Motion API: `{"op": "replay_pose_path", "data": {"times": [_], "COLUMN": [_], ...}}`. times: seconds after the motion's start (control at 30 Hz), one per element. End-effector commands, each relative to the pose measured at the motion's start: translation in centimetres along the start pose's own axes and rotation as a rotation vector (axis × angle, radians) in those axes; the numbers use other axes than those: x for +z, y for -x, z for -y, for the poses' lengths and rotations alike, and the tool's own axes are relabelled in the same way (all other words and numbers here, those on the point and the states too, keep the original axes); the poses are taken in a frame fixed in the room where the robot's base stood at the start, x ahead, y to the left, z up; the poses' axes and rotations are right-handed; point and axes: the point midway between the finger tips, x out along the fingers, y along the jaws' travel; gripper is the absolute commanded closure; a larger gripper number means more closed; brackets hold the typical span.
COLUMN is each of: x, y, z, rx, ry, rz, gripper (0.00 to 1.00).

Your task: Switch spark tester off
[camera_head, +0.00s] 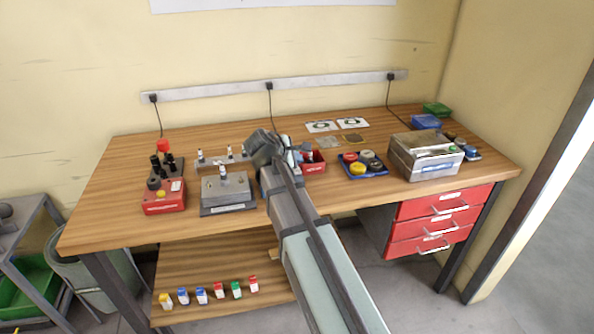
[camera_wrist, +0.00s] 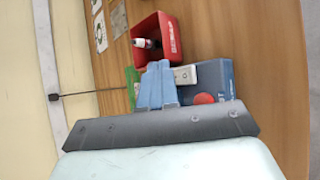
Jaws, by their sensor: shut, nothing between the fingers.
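In the wrist view, a blue box (camera_wrist: 217,82) with a red round mark (camera_wrist: 203,99) and partly hidden white lettering lies just beyond my fingers. It may be the spark tester; its label is not fully readable. A pale grey strip (camera_wrist: 185,77) with a small round detail lies along it, and a green part (camera_wrist: 131,85) shows on the other side. My gripper (camera_wrist: 158,65) is shut and empty, its fingertips in front of this box and hiding part of it. I cannot tell whether they touch. In the head view my wrist hides most of this spot.
A red bin (camera_head: 314,168) stands close to my gripper. To the left are a red box with knobs (camera_head: 164,207) and a grey fixture (camera_head: 228,208). To the right are a blue tray of caps (camera_head: 383,171) and a metal case (camera_head: 432,170). The front left tabletop is clear.

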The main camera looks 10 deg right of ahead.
Motion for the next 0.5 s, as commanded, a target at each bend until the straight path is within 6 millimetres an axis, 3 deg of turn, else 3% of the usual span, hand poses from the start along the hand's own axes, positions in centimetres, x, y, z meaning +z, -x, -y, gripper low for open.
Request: {"op": "replay_pose_path", "data": {"times": [0.5], "x": [1.8], "y": [2.5], "z": [-1.8], "rx": [0.000], "ry": [0.001], "rz": [-0.001], "gripper": [1.00]}}
